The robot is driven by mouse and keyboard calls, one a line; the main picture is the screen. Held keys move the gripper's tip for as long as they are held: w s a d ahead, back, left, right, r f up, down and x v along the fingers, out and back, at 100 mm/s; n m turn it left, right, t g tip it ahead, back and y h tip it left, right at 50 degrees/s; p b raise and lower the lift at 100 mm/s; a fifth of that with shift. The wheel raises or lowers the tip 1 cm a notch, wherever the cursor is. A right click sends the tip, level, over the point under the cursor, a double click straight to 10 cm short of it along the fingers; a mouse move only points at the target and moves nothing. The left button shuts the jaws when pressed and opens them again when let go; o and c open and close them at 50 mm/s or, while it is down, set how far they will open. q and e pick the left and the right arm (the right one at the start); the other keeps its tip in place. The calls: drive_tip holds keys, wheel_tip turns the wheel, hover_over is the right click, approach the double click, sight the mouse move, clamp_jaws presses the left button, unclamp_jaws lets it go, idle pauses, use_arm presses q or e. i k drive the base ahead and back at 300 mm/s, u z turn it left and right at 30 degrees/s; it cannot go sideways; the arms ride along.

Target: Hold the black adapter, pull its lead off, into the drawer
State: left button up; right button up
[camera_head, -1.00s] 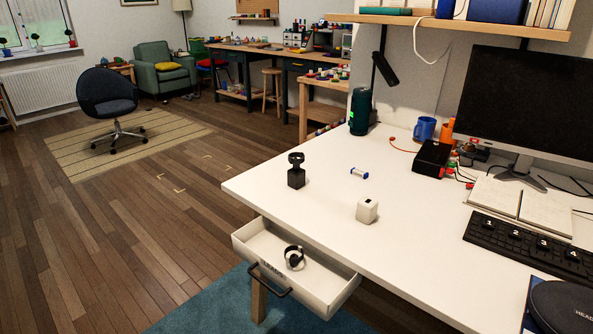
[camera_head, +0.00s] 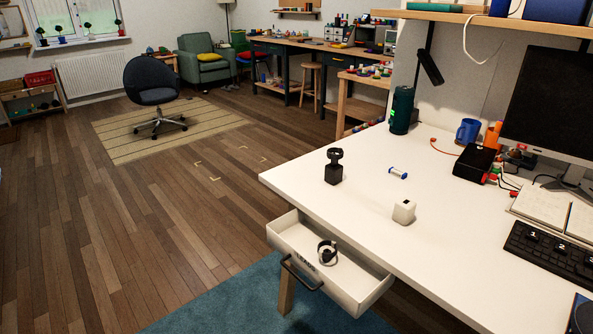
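The black adapter (camera_head: 333,173) stands upright on the white desk near its left corner, with a dark looped lead (camera_head: 334,155) on its top. The drawer (camera_head: 355,306) under the desk's front edge is pulled open. A small coil with black and white parts (camera_head: 327,253) lies in it. A white block-shaped adapter (camera_head: 404,211) stands on the desk to the right of the black one. Neither of my grippers shows in the head view.
A dark green bottle (camera_head: 402,110), a blue mug (camera_head: 468,131) and a black box with cables (camera_head: 474,162) stand farther back. The keyboard (camera_head: 553,254) is at right. The desk's front middle is clear.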

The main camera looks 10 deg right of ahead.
sight(332, 175)
drive_tip(key=u, duration=0.9)
drive_tip(key=i, duration=2.85)
drive_tip(key=z, duration=1.95)
